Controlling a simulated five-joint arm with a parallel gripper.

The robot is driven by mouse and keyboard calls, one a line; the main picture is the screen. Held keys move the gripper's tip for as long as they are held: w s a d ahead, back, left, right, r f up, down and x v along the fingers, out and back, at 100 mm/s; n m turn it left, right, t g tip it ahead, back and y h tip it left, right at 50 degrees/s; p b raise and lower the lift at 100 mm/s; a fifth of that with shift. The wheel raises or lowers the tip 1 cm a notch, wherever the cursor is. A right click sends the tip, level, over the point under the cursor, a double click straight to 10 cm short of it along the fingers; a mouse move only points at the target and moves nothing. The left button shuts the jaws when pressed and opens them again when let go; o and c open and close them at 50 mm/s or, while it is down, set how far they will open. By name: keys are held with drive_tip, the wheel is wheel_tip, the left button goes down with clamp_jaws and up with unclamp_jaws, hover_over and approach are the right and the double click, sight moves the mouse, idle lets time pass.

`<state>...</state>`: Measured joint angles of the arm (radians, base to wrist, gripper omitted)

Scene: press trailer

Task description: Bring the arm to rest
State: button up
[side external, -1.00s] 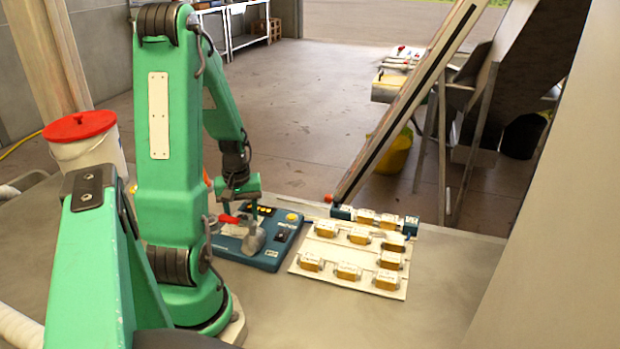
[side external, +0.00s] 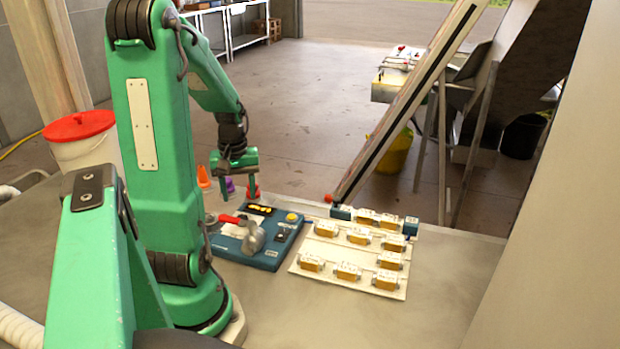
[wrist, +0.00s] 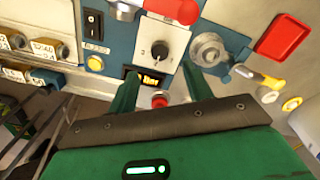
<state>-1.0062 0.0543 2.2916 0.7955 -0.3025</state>
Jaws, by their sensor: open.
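My arm's green gripper (side external: 239,190) hangs from the wrist above the far left side of a blue control box (side external: 262,258), fingers pointing down. Its two fingers are apart with nothing held between them. In the wrist view my gripper (wrist: 160,92) also shows its spread green fingers. A knob panel (wrist: 160,50), a small lit display (wrist: 146,79) and a red knob (wrist: 160,100) appear beyond and between them. In the side view the box carries a red-handled lever (side external: 230,219), a grey metal part (side external: 253,238) and a yellow button (side external: 291,217).
A white board (side external: 322,258) with several yellow-and-white blocks lies right of the box. Small cones, orange (side external: 203,178) and purple (side external: 229,185), stand behind my gripper. A red-lidded white bucket (side external: 88,152) is at left. The front of the grey table (side external: 340,315) is bare.

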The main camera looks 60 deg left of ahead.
drive_tip(key=shift+r, duration=0.25)
drive_tip(key=shift+w+d+r, duration=0.15)
drive_tip(key=shift+w+d, duration=0.05)
drive_tip(key=w+d+r+m+t+y, duration=0.1)
drive_tip(key=w+d+r+m, duration=0.3)
drive_tip(key=d, duration=0.2)
drive_tip(key=w+d+r+m+t, duration=0.1)
drive_tip(key=w+d+r+m, duration=0.25)
drive_tip(key=d, duration=0.35)
drive_tip(key=s+d+r+m+t, duration=0.1)
drive_tip(key=d+r+m, duration=0.1)
drive_tip(key=d, duration=0.4)
drive_tip(key=s+d+r+m+t+h, duration=0.1)
drive_tip(key=d+r+m+t, duration=0.1)
drive_tip(key=d+m, duration=0.3)
drive_tip(key=shift+d+r+t, duration=0.3)
drive_tip(key=shift+d+r, duration=0.5)
drive_tip(key=shift+d, duration=0.15)
drive_tip(key=shift+m, duration=0.25)
